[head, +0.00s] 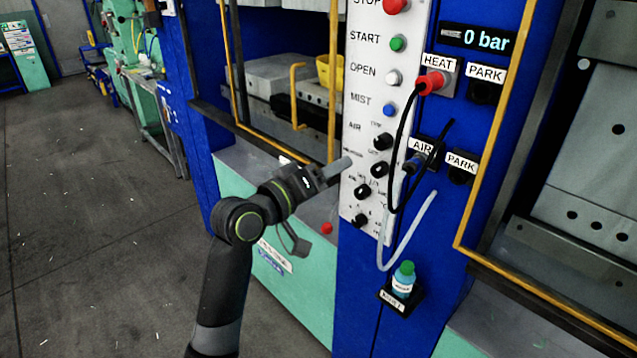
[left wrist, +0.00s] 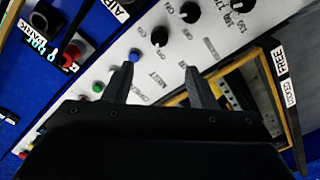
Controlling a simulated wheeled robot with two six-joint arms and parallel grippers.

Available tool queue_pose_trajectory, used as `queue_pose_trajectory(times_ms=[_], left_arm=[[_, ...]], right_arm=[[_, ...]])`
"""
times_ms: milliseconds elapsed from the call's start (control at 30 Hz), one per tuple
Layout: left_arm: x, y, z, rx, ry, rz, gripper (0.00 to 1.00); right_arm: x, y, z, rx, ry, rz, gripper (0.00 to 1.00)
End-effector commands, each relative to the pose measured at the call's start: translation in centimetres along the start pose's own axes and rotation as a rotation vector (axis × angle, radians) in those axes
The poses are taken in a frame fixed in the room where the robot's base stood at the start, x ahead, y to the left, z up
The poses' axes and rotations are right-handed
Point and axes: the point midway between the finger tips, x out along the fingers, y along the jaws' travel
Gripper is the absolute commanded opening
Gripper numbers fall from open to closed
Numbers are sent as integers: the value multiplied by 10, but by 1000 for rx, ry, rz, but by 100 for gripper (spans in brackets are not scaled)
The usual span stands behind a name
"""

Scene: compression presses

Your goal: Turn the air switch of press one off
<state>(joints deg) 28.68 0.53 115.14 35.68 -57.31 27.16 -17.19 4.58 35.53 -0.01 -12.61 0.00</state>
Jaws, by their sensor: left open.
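The white control panel (head: 355,120) of the press carries STOP, START, OPEN and MIST buttons, with several black knobs below. The black air switch (head: 382,141) is the upper knob beside the AIR label; its pointer is too small to read. In the left wrist view it appears to be the knob (left wrist: 159,36) beyond the blue MIST button (left wrist: 134,55). My left gripper (head: 345,164) is just left of the panel's knobs, apart from the switch in the head view. In the wrist view its fingers (left wrist: 160,70) are spread with nothing between them. My right gripper is out of view.
A red plug (head: 431,83) sits at HEAT and a blue plug (head: 413,163) at AIR, their hoses looping beside the knobs. The display (head: 476,39) reads 0 bar. A green-capped bottle (head: 403,279) stands below. Yellow guard frames flank the panel; open floor lies left.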

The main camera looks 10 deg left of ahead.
Motion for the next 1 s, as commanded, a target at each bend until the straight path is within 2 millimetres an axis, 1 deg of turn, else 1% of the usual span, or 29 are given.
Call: queue_pose_trajectory(times_ms=[33,100,233,567,667,767,867,900,967,1000], left_arm=[[-8,-2,1,1,1,-2,52],[-15,-2,0,2,1,-2,52],[-23,-1,0,0,0,-1,52],[-26,0,0,-1,-1,0,52],[-24,-7,2,-5,-2,-13,52],[-19,-36,12,-18,-10,-69,52],[-15,-91,34,-33,-26,-174,52],[-15,-118,46,-36,-36,-227,52],[-18,-160,68,-39,-54,-307,52],[-23,-187,83,-39,-69,-358,52]], right_arm=[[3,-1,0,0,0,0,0],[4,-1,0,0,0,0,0],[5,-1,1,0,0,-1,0],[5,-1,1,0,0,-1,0],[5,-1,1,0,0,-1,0],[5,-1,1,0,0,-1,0],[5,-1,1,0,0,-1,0],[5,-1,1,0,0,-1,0],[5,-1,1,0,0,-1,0],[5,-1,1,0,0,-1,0]])
